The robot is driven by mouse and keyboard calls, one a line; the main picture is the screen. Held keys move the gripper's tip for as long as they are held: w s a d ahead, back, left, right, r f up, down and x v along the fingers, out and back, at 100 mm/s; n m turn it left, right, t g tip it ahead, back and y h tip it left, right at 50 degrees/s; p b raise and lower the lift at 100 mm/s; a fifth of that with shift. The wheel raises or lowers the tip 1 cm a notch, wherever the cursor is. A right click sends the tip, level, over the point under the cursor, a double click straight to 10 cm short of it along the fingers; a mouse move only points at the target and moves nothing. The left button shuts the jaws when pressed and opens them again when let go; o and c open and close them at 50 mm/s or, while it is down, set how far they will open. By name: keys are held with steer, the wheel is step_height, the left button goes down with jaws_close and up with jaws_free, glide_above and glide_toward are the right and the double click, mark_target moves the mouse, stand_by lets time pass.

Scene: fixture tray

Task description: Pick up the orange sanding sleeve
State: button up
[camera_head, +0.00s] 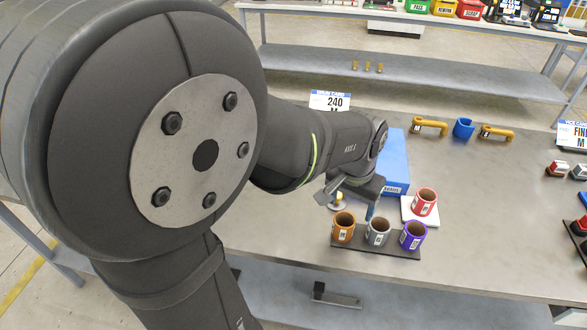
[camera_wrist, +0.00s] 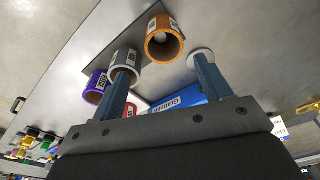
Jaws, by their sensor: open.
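The orange sanding sleeve (camera_head: 343,228) stands upright at the left end of a dark fixture tray (camera_head: 376,250) in the head view. In the wrist view the orange sleeve (camera_wrist: 153,46) shows its open mouth just beyond the gap between my fingers. My gripper (camera_wrist: 160,67) is open and empty, above the tray area; its blue fingers are apart. One finger overlaps the grey sleeve (camera_wrist: 124,60) in the wrist view; whether they touch I cannot tell. In the head view one blue finger of my gripper (camera_head: 370,210) shows behind the sleeves.
The grey sleeve (camera_head: 377,233) and purple sleeve (camera_head: 413,237) share the tray. A red sleeve (camera_head: 424,202) stands on a white pad behind. A blue box (camera_head: 394,165) lies behind my wrist. A small white disc (camera_wrist: 201,55) is by one fingertip. Bare table lies right of the tray.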

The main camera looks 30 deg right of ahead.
mark_target(344, 224)
step_height(344, 224, down, 4)
steer(key=shift+d+r, duration=0.15)
steer(key=shift+r, duration=0.1)
steer(key=shift+w+f, duration=0.25)
steer(key=shift+f, duration=1.1)
steer(key=shift+w+f, duration=0.2)
steer(key=shift+f, duration=1.15)
steer(key=c, duration=0.9)
